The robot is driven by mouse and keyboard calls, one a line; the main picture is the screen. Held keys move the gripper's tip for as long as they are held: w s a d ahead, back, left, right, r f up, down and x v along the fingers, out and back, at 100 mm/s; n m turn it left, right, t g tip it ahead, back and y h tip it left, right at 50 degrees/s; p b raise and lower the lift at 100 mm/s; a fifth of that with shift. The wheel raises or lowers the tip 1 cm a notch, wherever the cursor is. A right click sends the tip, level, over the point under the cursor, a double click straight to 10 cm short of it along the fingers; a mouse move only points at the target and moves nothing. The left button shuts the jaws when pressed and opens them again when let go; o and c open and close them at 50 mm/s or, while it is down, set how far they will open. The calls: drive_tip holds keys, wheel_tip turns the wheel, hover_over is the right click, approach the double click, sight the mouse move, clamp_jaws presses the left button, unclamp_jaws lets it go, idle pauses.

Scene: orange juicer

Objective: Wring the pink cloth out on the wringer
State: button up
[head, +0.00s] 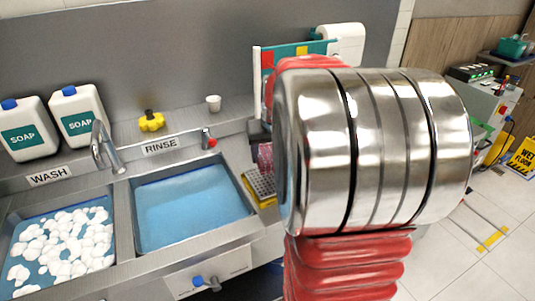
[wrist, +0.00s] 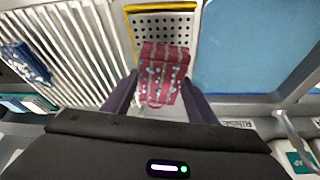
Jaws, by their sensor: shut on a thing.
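The pink cloth (wrist: 165,72) is a folded dark-pink bundle with pale blue drops on it, between the two dark fingers of my gripper (wrist: 160,90) in the wrist view. My gripper is shut on it. The cloth overlaps the near part of a perforated grey plate with a yellow rim (wrist: 162,8), which looks like the wringer; whether they touch I cannot tell. In the head view a bit of the cloth (head: 265,157) shows above the plate (head: 262,184), right of the rinse basin. My arm hides most of this area.
The rinse basin (head: 193,250) holds blue water, and the wash basin (head: 25,232) has white foam. A tap (head: 105,146) stands behind them. A slatted rack (wrist: 85,45) with a dark blue cloth (wrist: 25,62) lies left of the plate in the wrist view.

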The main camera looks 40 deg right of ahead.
sight(267, 178)
drive_tip(key=shift+f, duration=0.15)
drive_tip(key=shift+f, duration=2.85)
drive_tip(key=shift+f, duration=1)
idle(0.5)
drive_tip(key=shift+r, duration=3.55)
